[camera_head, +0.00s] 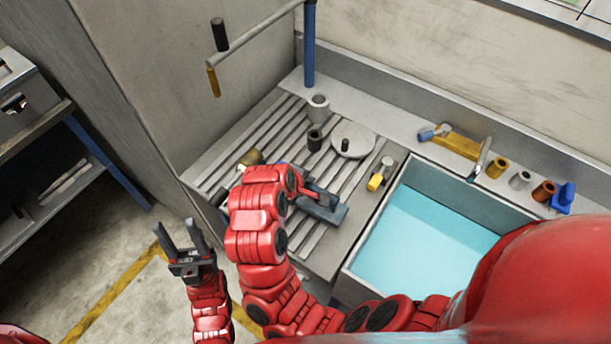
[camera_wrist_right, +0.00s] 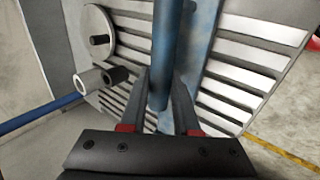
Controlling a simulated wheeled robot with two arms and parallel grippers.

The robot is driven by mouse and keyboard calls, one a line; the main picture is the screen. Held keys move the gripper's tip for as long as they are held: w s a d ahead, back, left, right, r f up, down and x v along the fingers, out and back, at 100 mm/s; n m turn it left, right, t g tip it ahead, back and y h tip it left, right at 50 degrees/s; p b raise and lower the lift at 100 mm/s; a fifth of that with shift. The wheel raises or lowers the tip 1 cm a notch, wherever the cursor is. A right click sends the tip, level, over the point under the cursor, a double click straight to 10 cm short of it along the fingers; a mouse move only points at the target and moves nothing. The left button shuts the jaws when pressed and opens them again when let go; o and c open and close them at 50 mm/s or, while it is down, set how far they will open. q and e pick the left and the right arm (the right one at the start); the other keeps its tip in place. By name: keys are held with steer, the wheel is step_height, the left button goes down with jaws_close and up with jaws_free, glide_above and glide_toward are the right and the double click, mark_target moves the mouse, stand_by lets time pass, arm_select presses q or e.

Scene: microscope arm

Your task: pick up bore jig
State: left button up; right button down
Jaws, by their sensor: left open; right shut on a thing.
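A blue-grey flat plate (camera_head: 328,212), which looks like the bore jig, is at the slatted drainboard beside the sink. In the right wrist view a blue round post (camera_wrist_right: 166,45) stands between my fingers, with the mottled blue plate (camera_wrist_right: 198,55) behind it. My right gripper (camera_head: 318,194) is shut on this post; it also shows in the right wrist view (camera_wrist_right: 161,88). I cannot tell whether the plate rests on the slats or is just above them. My left gripper (camera_head: 180,228) is open and empty, over the floor left of the drainboard.
The drainboard (camera_head: 235,150) also holds a grey ring (camera_head: 318,108), a dark ring (camera_head: 314,140), a round disc with a knob (camera_head: 352,142) and a yellow-ended part (camera_head: 378,180). The sink basin (camera_head: 420,225) lies right. Several small parts line the back ledge, including a blue one (camera_head: 562,200).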

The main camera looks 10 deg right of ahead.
steer(key=s+a+r+p, duration=0.1)
steer(key=s+p, duration=0.3)
steer(key=s, duration=0.7)
steer(key=shift+s+a, duration=0.25)
steer(key=shift+a, duration=0.15)
steer(key=shift+r, duration=0.1)
steer(key=shift+w, duration=0.15)
steer(key=shift+w+d+f+b, duration=0.4)
steer(key=shift+w+f+b, duration=0.25)
steer(key=shift+w, duration=1.9)
steer(key=shift+w+d+f+b, duration=0.4)
steer(key=shift+w+f+b, duration=0.3)
steer(key=shift+w, duration=1.9)
steer(key=shift+w+d+f+b, duration=0.45)
steer(key=shift+w+b, duration=0.35)
steer(key=shift+w, duration=1.75)
steer(key=shift+f, duration=0.4)
